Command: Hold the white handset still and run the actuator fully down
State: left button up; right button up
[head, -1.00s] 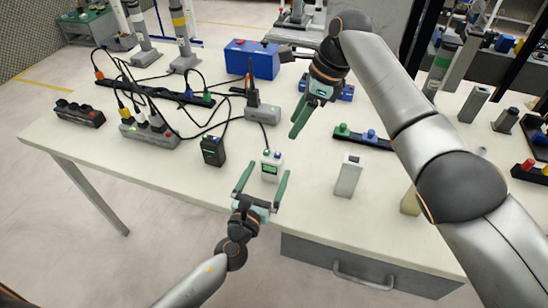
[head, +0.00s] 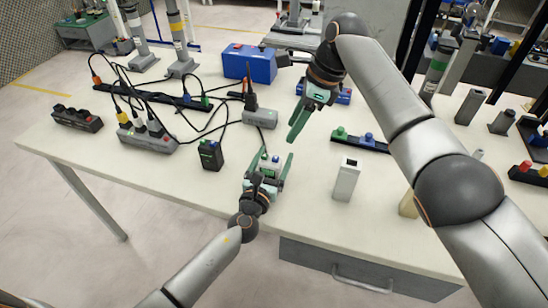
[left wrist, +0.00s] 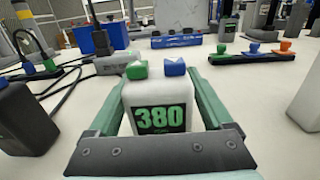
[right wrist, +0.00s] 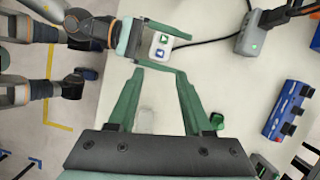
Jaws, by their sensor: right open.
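The white handset (head: 270,169) stands upright near the table's front edge. In the left wrist view the handset (left wrist: 160,112) has a dark display reading a green 380, with a green button (left wrist: 136,70) and a blue button (left wrist: 174,67) on top. My left gripper (head: 272,157) is open, with one finger on each side of the handset and small gaps showing. My right gripper (head: 298,130) is open and empty above the table, behind and right of the handset. In the right wrist view the handset (right wrist: 162,44) lies beyond its fingertips. I cannot tell which thing is the actuator.
A dark handset (head: 210,154) stands to the left, and a pale grey block (head: 346,180) to the right. A grey box (head: 260,118) with a cable is behind. Power strips (head: 148,138), cables and a blue box (head: 249,64) fill the back left.

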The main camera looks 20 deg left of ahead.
pick_arm(q)
jog(key=c, duration=1.2)
jog(key=shift+c, duration=0.2)
pick_arm(e)
grip_shut()
dwell(0.9)
